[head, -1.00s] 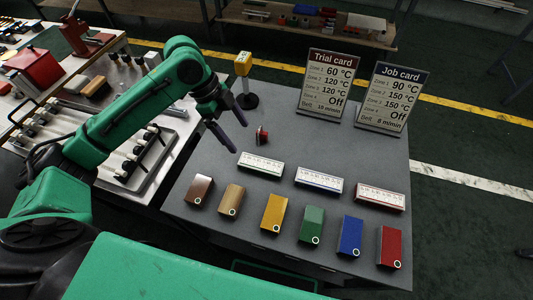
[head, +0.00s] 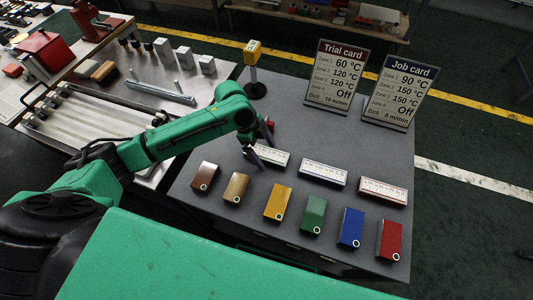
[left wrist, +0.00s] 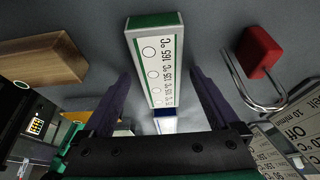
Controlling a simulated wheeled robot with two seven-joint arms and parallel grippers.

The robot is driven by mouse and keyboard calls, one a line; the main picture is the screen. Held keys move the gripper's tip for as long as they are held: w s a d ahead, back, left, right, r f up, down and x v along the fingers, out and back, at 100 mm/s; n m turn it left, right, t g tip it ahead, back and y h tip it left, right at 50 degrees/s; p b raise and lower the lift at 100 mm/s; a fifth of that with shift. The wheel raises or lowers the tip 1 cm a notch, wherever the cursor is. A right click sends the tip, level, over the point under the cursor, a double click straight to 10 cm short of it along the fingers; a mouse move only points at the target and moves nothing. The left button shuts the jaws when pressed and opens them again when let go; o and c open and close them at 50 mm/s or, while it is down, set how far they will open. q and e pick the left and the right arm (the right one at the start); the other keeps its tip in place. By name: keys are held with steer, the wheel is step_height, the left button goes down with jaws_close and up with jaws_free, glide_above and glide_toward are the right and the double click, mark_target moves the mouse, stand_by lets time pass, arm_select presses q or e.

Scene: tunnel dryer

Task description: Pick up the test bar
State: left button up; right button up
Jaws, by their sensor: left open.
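Three white bars with printed scales lie in a row on the grey table (head: 385,265). The left one, a green-edged bar (head: 276,159), is partly hidden by my left gripper (head: 256,158). The blue-edged bar (head: 323,173) and the red-edged bar (head: 382,190) lie to its right. In the left wrist view the green-edged bar (left wrist: 155,60) shows round marks and "165 °C", and lies between the two spread fingers of my left gripper (left wrist: 163,76). The fingers are open, with a gap on each side of the bar. My right gripper is not in view.
Several coloured blocks, such as the gold block (head: 278,203), line the front. A red padlock (left wrist: 258,52) lies close beside the left gripper. The Trial card (head: 336,78) and Job card (head: 401,92) stand behind. A yellow-topped post (head: 253,52) stands at the back left.

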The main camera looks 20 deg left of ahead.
arm_select(q)
jaws_close()
steer(key=shift+r, duration=0.15)
